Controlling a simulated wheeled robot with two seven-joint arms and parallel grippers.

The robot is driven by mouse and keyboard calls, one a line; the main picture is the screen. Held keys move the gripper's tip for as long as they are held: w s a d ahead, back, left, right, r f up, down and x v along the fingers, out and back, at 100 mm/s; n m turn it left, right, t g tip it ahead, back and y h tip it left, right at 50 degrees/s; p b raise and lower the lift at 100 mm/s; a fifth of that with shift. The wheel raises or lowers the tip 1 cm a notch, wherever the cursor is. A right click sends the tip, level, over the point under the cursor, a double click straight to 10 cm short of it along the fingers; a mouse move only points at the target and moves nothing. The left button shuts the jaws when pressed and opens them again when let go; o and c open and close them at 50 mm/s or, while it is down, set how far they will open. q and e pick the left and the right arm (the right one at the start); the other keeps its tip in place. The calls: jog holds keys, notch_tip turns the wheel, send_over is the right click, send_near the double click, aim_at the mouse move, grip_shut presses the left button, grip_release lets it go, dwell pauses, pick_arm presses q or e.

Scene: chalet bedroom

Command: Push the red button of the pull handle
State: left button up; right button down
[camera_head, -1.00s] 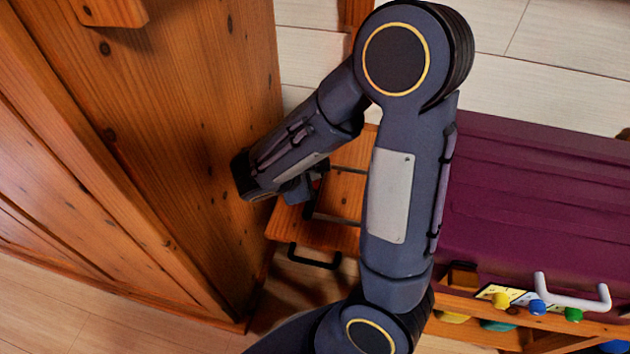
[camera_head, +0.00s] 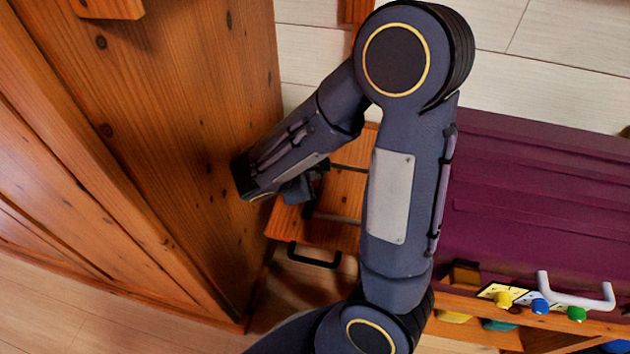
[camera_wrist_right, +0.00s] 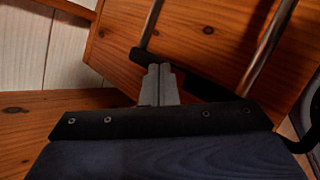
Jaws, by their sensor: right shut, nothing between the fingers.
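The pull handle has two thin metal rods (camera_head: 345,168) and a black crosspiece (camera_wrist_right: 205,85), lying over a wooden top left of a purple ridged body (camera_head: 530,190). The rods (camera_wrist_right: 265,45) also show in the right wrist view. My right gripper (camera_wrist_right: 158,70) is shut and empty, its fingertips at the left part of the crosspiece. I cannot tell whether they touch it. In the head view my right gripper (camera_head: 318,178) is partly hidden by its own wrist. The red button does not show now; the gripper may cover it. My left gripper is not in view.
The wooden piece (camera_head: 290,225) under the handle has a black front pull (camera_head: 314,257). A tall wooden cabinet (camera_head: 200,150) stands close on the left. At lower right is a wooden toy bench with a white handle (camera_head: 575,298) and coloured knobs. Pale floor shows beyond.

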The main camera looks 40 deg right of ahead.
jog(key=shift+f+b, duration=0.3)
jog(key=shift+f, duration=0.1)
dwell(0.5)
jog(key=shift+r, duration=0.1)
jog(key=shift+r+p, duration=0.65)
jog(key=shift+r, duration=0.1)
notch_tip(320, 180, up, 6)
jog(key=p, duration=0.5)
dwell(0.4)
